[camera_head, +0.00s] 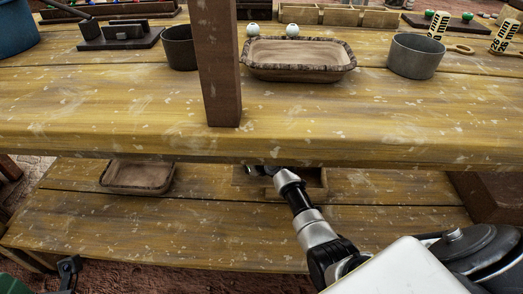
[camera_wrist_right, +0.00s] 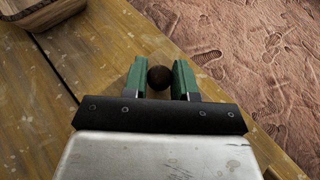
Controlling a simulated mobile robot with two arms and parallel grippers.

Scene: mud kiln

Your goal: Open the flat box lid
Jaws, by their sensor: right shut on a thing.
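An open wooden box (camera_head: 313,186) sits on the lower shelf, partly hidden by the upper table's front edge and my right arm. My right arm reaches in under that edge, and its far end is hidden in the head view. In the right wrist view, my right gripper (camera_wrist_right: 159,74) has its two green fingers on either side of a dark round knob (camera_wrist_right: 159,78) and is shut on it. I cannot tell from these views how the knob joins the box or its lid.
The upper table edge (camera_head: 300,150) overhangs the shelf, and a brown post (camera_head: 218,60) rises from it. A shallow tray (camera_head: 138,177) sits left on the shelf. Above are a bark-rimmed tray (camera_head: 300,73) and a grey pot (camera_head: 416,57). The shelf's front middle (camera_head: 200,225) is clear.

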